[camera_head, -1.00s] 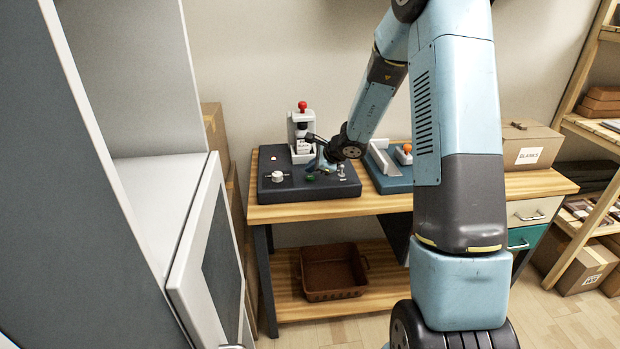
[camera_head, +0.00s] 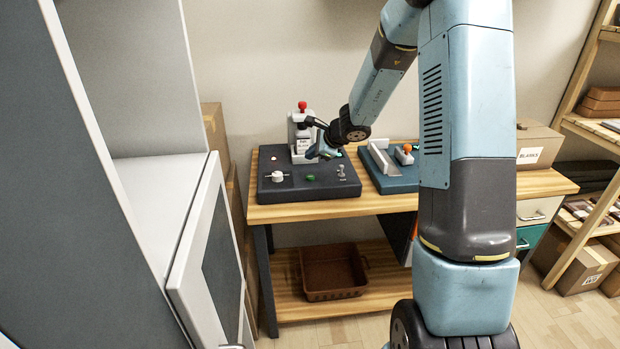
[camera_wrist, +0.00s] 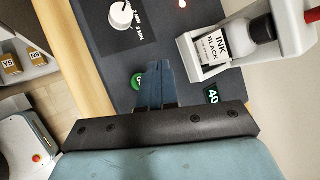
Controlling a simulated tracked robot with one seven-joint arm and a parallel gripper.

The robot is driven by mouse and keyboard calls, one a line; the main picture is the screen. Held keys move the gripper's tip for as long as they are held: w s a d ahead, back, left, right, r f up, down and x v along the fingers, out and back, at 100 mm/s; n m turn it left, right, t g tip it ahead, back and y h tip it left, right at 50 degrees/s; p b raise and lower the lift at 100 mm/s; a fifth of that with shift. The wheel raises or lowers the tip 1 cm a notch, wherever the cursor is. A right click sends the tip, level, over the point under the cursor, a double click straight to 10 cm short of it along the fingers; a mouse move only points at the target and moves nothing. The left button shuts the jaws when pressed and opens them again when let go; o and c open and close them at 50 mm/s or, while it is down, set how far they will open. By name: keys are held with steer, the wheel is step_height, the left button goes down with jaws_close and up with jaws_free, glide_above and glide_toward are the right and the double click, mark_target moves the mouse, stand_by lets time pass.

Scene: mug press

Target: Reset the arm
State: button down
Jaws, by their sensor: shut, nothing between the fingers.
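My gripper (camera_head: 322,150) is shut and empty, held above the dark press base (camera_head: 300,190) on the wooden table. It shows in the wrist view (camera_wrist: 156,88) with its blue fingers together over the panel. The fingers partly cover a green button (camera_wrist: 137,81). The grey press (camera_head: 301,128) with a red knob on top stands just left of my gripper.
A blue-grey fixture (camera_head: 388,170) with an orange knob stands to the right on the table (camera_head: 440,188). A box marked "BLANKS" (camera_head: 527,145) is farther right. A brown bin (camera_head: 333,273) sits on the lower shelf. A pale cabinet (camera_head: 195,225) stands close on the left.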

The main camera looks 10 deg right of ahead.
stand_by(0.4)
steer(key=s+a+r+n+g, duration=0.25)
steer(key=s+r+n, duration=0.95)
steer(key=s+r, duration=0.7)
steer(key=s+d+r+n+h, duration=0.1)
steer(key=s+d+n+h, duration=0.1)
steer(key=s, duration=0.9)
steer(key=s+d+r+n+h, duration=0.1)
steer(key=s+d+n+h, duration=0.2)
steer(key=s, duration=0.8)
steer(key=d+n, duration=0.2)
steer(key=shift+s+d+r+n+t+h, duration=0.25)
steer(key=shift+n+t+h, duration=0.05)
steer(key=shift+t, duration=0.05)
